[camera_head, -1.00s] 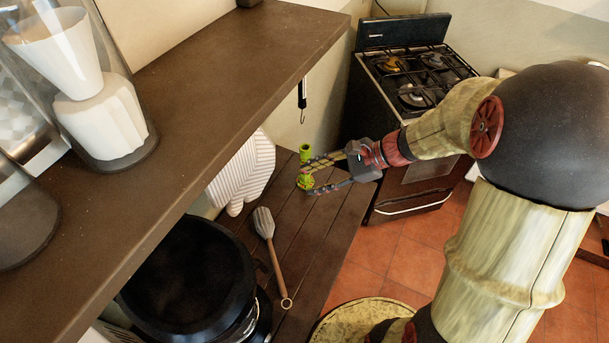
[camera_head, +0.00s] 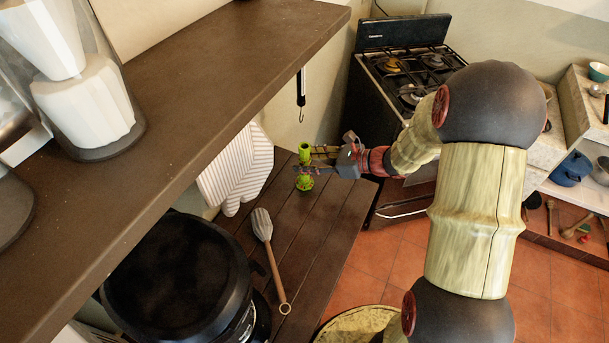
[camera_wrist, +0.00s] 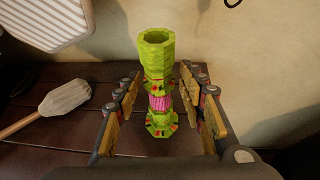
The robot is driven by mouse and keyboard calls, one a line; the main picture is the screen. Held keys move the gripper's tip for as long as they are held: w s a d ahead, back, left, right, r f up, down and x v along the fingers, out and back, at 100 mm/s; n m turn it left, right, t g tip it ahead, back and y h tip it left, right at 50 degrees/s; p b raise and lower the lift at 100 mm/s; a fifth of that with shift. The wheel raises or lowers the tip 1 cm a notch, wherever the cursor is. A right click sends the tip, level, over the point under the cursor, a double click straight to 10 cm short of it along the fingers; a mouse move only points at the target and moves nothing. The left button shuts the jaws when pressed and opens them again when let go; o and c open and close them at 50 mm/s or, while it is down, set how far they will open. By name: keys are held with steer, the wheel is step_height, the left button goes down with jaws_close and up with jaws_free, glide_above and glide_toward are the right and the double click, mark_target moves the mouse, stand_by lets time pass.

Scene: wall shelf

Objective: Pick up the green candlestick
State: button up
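The green candlestick (camera_head: 305,167) stands upright on the dark wooden counter (camera_head: 310,240). In the wrist view the candlestick (camera_wrist: 158,85) has a wide hollow top, a pink patterned middle and a flared base. My gripper (camera_head: 318,160) reaches it from the right in the head view. In the wrist view my gripper (camera_wrist: 160,105) is open, with one finger on each side of the candlestick. A gap shows between the candlestick and each finger. The base's lower edge is in view on the counter.
A brush with a wooden handle (camera_head: 267,255) lies on the counter, and a striped oven mitt (camera_head: 240,170) hangs by the wall. A black pot (camera_head: 180,285) stands at lower left. The wall shelf (camera_head: 200,80) overhangs the counter. A stove (camera_head: 410,90) is behind.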

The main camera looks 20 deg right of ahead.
steer(key=shift+w+a+f, duration=0.1)
steer(key=shift+w+a, duration=0.1)
steer(key=shift+a, duration=0.05)
steer(key=shift+c, duration=0.7)
jaws_close()
